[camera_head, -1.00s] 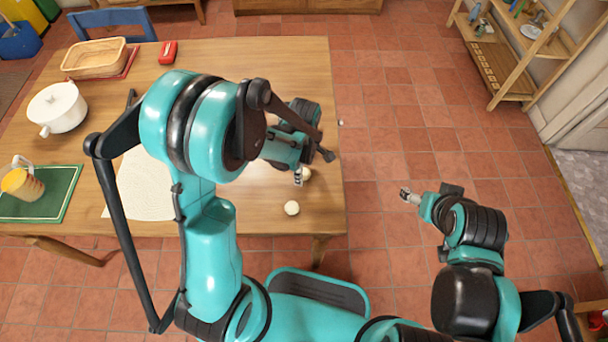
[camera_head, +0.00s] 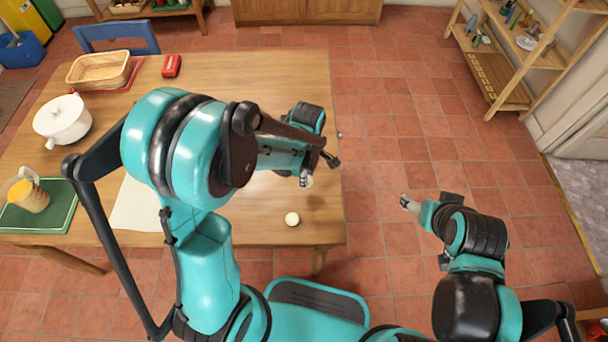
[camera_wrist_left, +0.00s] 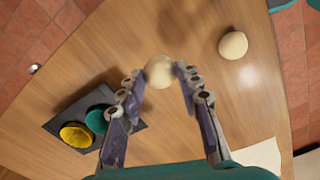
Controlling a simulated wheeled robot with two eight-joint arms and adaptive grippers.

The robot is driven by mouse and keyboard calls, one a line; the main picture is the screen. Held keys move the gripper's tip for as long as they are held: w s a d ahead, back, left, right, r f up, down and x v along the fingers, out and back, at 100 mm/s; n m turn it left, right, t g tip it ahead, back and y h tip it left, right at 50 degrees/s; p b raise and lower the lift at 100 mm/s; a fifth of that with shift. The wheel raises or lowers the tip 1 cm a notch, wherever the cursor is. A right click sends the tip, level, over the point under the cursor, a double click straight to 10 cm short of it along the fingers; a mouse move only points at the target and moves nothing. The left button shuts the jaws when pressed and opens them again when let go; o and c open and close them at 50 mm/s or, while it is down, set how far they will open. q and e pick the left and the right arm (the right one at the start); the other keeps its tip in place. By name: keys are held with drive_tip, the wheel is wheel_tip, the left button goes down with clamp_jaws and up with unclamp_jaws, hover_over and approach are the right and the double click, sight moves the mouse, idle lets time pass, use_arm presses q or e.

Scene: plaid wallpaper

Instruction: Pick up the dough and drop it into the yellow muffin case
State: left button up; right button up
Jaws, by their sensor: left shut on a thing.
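My left gripper (camera_wrist_left: 157,80) is shut on a pale dough ball (camera_wrist_left: 159,72), held between its fingertips. In the head view this gripper (camera_head: 305,180) is above the right part of the table, with the held dough partly hidden. A second dough ball (camera_wrist_left: 233,45) rests on the table apart from the gripper; it also shows in the head view (camera_head: 292,219). The yellow muffin case (camera_wrist_left: 76,134) sits on a dark tray (camera_wrist_left: 62,117) beside a teal case (camera_wrist_left: 98,120), left of the fingers in the left wrist view. My arm hides them in the head view. My right gripper (camera_head: 407,203) is away from the table, over the floor.
The wooden table (camera_head: 240,75) carries a white pot (camera_head: 62,122), a wicker basket (camera_head: 98,70), a red object (camera_head: 172,66) and a mug (camera_head: 30,195) on a green board (camera_head: 62,205). A pale mat (camera_head: 135,208) lies under my left arm. A shelf (camera_head: 520,60) stands at right.

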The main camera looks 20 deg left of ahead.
use_arm(q)
drive_tip(key=s+d+r+p, duration=0.3)
drive_tip(key=s+d+r, duration=0.2)
drive_tip(key=d, duration=0.4)
drive_tip(key=shift+s+r, duration=0.15)
drive_tip(key=shift+r, duration=0.4)
